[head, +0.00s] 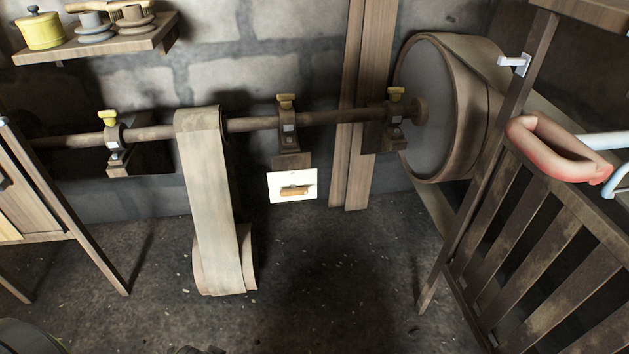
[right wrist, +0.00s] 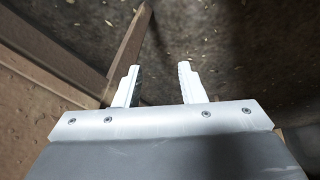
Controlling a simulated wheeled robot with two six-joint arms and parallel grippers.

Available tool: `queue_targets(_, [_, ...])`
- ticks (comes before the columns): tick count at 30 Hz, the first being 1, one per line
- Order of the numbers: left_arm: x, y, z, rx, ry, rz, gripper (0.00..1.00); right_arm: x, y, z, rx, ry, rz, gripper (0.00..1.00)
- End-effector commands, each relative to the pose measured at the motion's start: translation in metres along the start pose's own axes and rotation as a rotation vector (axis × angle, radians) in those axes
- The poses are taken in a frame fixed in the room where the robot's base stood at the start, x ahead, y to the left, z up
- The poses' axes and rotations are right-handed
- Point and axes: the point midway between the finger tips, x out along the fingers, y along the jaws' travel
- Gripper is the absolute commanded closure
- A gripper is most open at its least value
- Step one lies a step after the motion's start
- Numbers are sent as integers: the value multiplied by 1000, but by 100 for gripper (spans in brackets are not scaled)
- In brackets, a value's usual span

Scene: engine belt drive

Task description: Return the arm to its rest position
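My right gripper (right wrist: 157,80) shows in the right wrist view. Its two pale fingers stand apart with nothing between them, over dark, speckled floor (right wrist: 225,45). Neither gripper can be made out in the head view. A wide pale belt (head: 211,180) hangs over the shaft down to a drum near the floor. A large wheel (head: 432,100) stands at the shaft's right end.
A wooden slatted guard (head: 545,265) with a post stands at the right, beside a red looped handle (head: 560,150). A shelf (head: 95,47) with a yellow pot (head: 40,31) is upper left. Wooden beams (right wrist: 60,85) lie left of the right gripper. Open floor (head: 340,270) shows mid-view.

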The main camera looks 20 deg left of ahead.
Motion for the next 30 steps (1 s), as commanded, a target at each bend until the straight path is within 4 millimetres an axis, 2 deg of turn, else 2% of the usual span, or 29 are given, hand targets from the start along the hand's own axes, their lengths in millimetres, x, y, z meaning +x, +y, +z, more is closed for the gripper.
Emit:
queue_targets(1, [-10, -2, -1, 0, -12, 2, 60, -10, 2, -1, 0, -12, -2, 64])
queue_targets(8, [-3, -4, 15, 1, -44, 10, 60, -3, 4, 16, -1, -44, -11, 64])
queue_targets(17, [-10, -5, 54, 3, -86, 21, 60, -10, 5, 54, -3, -85, -21, 64])
queue_targets(23, [-28, -5, 87, 5, -114, 29, 60, -28, 6, 88, -5, -115, -29, 64])
queue_targets(30, [-59, -6, 130, 8, -146, 37, 60, -59, 6, 131, -8, -146, -37, 64])
